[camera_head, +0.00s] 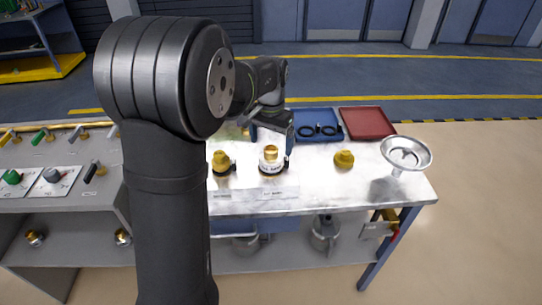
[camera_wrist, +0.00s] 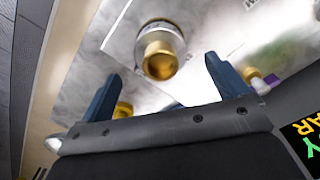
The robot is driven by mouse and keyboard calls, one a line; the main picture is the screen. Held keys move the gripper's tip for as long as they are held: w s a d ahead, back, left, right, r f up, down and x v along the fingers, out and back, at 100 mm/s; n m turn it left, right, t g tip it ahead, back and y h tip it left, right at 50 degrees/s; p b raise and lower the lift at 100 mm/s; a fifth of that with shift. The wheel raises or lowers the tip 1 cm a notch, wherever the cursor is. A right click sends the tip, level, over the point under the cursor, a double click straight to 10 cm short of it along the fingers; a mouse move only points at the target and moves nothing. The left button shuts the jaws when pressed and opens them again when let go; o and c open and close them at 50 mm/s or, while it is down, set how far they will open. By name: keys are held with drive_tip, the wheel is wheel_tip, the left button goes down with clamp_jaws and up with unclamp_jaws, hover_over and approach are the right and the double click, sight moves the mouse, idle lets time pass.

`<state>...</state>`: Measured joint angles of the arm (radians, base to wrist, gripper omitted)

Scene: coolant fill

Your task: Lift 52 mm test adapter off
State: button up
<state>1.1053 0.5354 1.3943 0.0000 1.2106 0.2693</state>
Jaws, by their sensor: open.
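A silver cylindrical piece with a brass top (camera_head: 271,158) stands upright on the metal bench, with a label in front of it; I take it for the test adapter on its neck, but its size cannot be read. In the wrist view the brass top (camera_wrist: 160,58) points toward my camera, with the silver body behind it. My gripper (camera_head: 272,128) is above and behind this piece in the head view. In the wrist view its two blue fingers (camera_wrist: 161,58) are spread wide, one to each side of the brass top, with no visible contact.
A yellow-brass fitting (camera_head: 221,162) stands just left, and a brass cap (camera_head: 344,159) to the right. A silver funnel (camera_head: 405,153) is at the bench's right end. Behind are a blue tray (camera_head: 318,118) with black rings and a red tray (camera_head: 368,123).

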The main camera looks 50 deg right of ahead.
sight(271, 149)
wheel_tip(271, 149, down, 4)
drive_tip(key=shift+a+f, duration=0.15)
drive_tip(key=shift+f, duration=0.05)
drive_tip(key=c, duration=1.1)
drive_tip(key=shift+c, duration=0.2)
drive_tip(key=shift+r, duration=0.1)
